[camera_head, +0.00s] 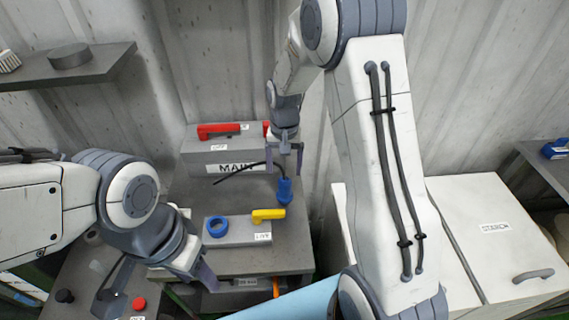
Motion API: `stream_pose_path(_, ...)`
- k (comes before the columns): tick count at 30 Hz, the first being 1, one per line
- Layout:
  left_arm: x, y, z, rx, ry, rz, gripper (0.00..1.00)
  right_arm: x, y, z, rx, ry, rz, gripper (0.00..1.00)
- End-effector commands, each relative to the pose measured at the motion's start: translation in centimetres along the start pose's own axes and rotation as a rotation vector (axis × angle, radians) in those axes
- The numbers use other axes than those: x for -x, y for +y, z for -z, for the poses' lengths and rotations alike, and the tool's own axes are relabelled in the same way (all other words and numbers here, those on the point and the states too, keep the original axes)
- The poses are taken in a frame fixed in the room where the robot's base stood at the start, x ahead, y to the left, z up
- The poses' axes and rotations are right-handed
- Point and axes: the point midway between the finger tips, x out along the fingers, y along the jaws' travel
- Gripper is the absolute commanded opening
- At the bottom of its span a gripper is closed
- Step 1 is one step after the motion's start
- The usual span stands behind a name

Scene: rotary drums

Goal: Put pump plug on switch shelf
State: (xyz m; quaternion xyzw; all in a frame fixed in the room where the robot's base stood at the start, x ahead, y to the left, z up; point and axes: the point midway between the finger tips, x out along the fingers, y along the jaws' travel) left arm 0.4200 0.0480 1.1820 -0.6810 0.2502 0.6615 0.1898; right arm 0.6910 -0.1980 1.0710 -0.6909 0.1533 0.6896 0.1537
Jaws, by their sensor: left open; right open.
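A blue plug (284,190) with a black cable (237,171) is at the grey switch shelf (290,250), near its back right. I cannot tell whether the plug touches the shelf top. My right gripper (284,164) is open, fingers pointing down, just behind and above the plug in the picture. My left gripper (160,284) is open and empty at the lower left, in front of the shelf's left edge. On the shelf are a grey box marked MAIN (222,157) with a red handle and a low grey box (240,234) with a yellow handle and blue ring.
A wall shelf (95,65) juts out at the upper left. A white cabinet (495,235) stands at the right, beyond my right arm. A panel with a red button (139,304) is at the lower left. A corrugated wall closes the back.

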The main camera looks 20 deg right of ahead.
Motion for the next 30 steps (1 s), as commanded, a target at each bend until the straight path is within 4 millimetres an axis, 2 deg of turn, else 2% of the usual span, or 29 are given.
stream_pose_path(7,-0.7,-0.1,0.0,0.0,0.0,0.0,0.5,2.8,-0.3,-0.3,0.013,0.001,0.001,0.81)
stream_pose_path(10,-0.7,-0.1,0.0,0.0,0.0,0.0,0.5,4.4,-1.9,-2.7,0.094,0.005,0.009,0.81)
stream_pose_path(11,-0.7,-0.1,0.0,0.0,0.0,0.0,0.5,5.0,-2.6,-4.0,0.137,0.007,0.013,0.81)
stream_pose_path(13,-0.7,-0.1,0.0,0.0,0.0,0.0,0.5,6.7,-4.3,-7.9,0.264,0.009,0.023,0.81)
stream_pose_path(15,-0.7,-0.1,0.0,0.0,0.0,0.0,0.5,8.3,-5.6,-12.7,0.418,0.012,0.035,0.81)
stream_pose_path(18,-0.7,-0.1,0.0,0.0,0.0,0.0,0.5,9.8,-5.9,-19.4,0.635,0.013,0.055,0.81)
stream_pose_path(21,-0.7,-0.1,0.0,0.0,0.0,0.0,0.5,10.5,-4.9,-24.8,0.825,0.012,0.071,0.81)
stream_pose_path(25,-0.7,-0.1,0.0,0.0,0.0,0.0,0.5,10.6,-3.2,-29.2,0.993,0.01,0.087,0.81)
stream_pose_path(27,-0.7,-0.1,0.0,0.0,0.0,0.0,0.5,10.5,-2.5,-30.4,1.045,0.008,0.091,0.81)
stream_pose_path(30,-0.7,-0.1,0.0,0.0,0.0,0.0,0.5,10.4,-2.1,-31.0,1.074,0.007,0.094,0.81)
